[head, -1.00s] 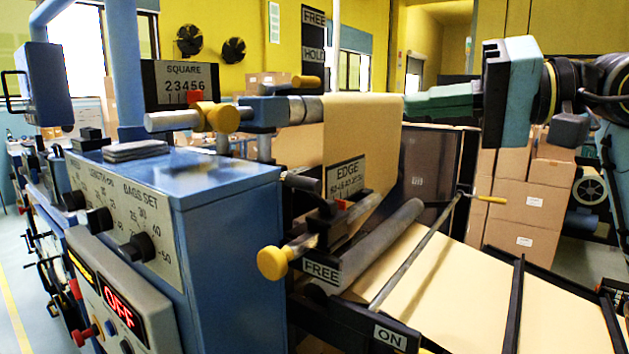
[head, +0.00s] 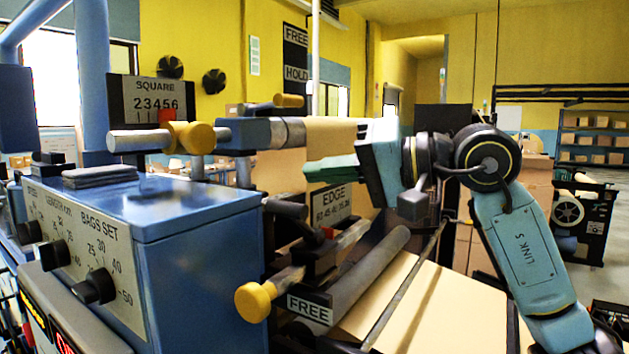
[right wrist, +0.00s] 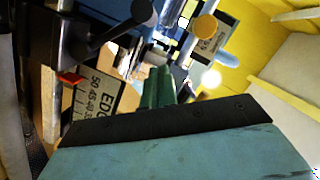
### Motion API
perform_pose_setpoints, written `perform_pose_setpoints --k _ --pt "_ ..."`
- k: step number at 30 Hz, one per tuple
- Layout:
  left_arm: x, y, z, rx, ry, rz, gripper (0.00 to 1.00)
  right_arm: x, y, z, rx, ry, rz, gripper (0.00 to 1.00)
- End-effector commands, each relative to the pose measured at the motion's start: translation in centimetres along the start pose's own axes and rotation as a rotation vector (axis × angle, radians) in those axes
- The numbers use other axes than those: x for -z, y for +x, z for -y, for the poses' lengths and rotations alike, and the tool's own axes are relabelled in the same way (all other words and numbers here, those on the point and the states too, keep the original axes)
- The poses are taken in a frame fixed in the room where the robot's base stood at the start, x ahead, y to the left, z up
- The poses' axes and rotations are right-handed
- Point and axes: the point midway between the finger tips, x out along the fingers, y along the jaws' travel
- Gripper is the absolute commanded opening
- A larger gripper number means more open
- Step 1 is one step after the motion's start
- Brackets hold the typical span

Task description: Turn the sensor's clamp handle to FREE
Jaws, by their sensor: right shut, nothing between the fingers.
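The edge sensor's white EDGE plate (head: 333,203) with its number scale and a red pointer (head: 329,232) is mid-picture in the head view. A dark short handle (head: 285,208) sticks out left of it. The plate (right wrist: 92,100) and a dark handle (right wrist: 122,22) also show in the right wrist view. A FREE label (head: 310,311) sits lower down, beside a yellow knob (head: 253,302). I cannot tell for sure which part is the clamp handle. My right gripper (head: 308,172) is shut and empty, pointing left above the EDGE plate. My left gripper is out of view.
A blue control cabinet (head: 200,245) stands at left. Above are a SQUARE scale (head: 155,97), a yellow knob (head: 197,138) and a yellow handle (head: 288,100) below a FREE/HOLD sign (head: 296,55). A grey roller (head: 365,272) and kraft paper (head: 420,310) lie below my right arm.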

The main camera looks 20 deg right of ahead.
Motion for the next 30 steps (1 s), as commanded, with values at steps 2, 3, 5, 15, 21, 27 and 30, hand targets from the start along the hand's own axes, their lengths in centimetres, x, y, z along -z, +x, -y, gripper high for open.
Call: perform_pose_setpoints --k 2,3,5,15,21,27,30 --pt "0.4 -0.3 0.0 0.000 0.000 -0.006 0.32 -1.5 0.2 0.0 0.000 -0.001 0.003 0.00" --pt "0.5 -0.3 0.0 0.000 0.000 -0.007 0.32 -2.0 0.3 0.0 0.001 -0.001 0.003 0.00" --pt "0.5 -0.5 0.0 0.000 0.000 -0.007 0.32 -2.7 0.5 0.0 0.001 -0.001 0.003 0.00" --pt "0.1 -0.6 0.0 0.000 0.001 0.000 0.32 -3.9 0.7 0.0 0.000 -0.001 0.000 0.00" --pt "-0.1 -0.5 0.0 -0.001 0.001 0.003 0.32 -3.9 0.7 -0.1 -0.001 -0.004 0.000 0.00" --pt "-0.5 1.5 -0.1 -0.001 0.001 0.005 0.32 -5.0 0.9 -0.2 -0.028 -0.119 -0.003 0.00" --pt "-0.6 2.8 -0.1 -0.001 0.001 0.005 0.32 -5.9 1.1 -0.3 -0.052 -0.213 -0.003 0.00"
